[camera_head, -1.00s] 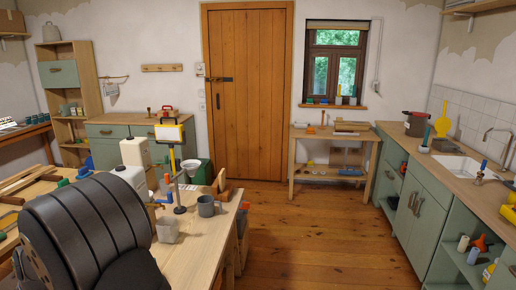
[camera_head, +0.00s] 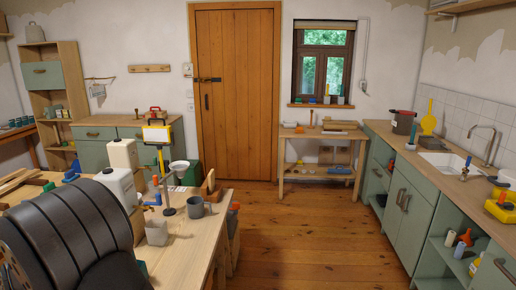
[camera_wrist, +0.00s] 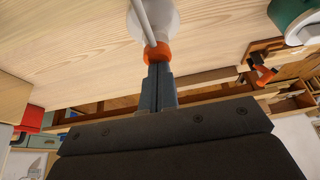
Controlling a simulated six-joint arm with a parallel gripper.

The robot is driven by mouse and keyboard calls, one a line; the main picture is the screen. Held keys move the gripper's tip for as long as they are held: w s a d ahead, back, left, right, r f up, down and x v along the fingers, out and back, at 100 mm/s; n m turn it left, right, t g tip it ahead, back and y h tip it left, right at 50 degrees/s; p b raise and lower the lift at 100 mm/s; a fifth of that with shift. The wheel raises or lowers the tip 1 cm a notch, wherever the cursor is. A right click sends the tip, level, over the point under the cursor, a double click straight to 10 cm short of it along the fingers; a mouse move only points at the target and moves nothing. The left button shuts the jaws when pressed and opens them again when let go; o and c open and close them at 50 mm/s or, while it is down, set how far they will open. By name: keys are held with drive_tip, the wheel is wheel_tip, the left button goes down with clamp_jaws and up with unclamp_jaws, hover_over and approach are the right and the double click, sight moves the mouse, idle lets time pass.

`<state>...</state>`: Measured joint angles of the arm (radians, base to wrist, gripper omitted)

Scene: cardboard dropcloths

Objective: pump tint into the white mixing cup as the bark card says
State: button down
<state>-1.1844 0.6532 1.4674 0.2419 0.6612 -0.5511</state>
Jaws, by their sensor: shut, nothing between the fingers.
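In the wrist view my gripper (camera_wrist: 159,72) has its dark fingers pressed together and empty. Their tips are at an orange collar (camera_wrist: 157,53) below a round white part (camera_wrist: 157,18) with a pale rod across it; I cannot tell whether they touch. In the head view two white jugs, a rear one (camera_head: 122,153) and a front one (camera_head: 118,182), stand on the bench at left. A pale square cup (camera_head: 157,233) and a grey mug (camera_head: 195,208) stand near them. I cannot pick out the white mixing cup or the bark card for sure. My gripper is hidden in the head view.
A white funnel on a stand (camera_head: 180,166) rises beside the mug. A yellow-framed white panel (camera_head: 156,133) shows behind the jugs. The wrist view shows a green and white round object (camera_wrist: 293,18) and an orange-handled tool (camera_wrist: 262,73). The wooden floor (camera_head: 300,235) right of the bench is clear.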

drive_tip(key=shift+r, duration=1.45)
drive_tip(key=shift+f, duration=0.2)
drive_tip(key=shift+f, duration=1.35)
drive_tip(key=shift+r, duration=1.55)
drive_tip(key=shift+f, duration=0.2)
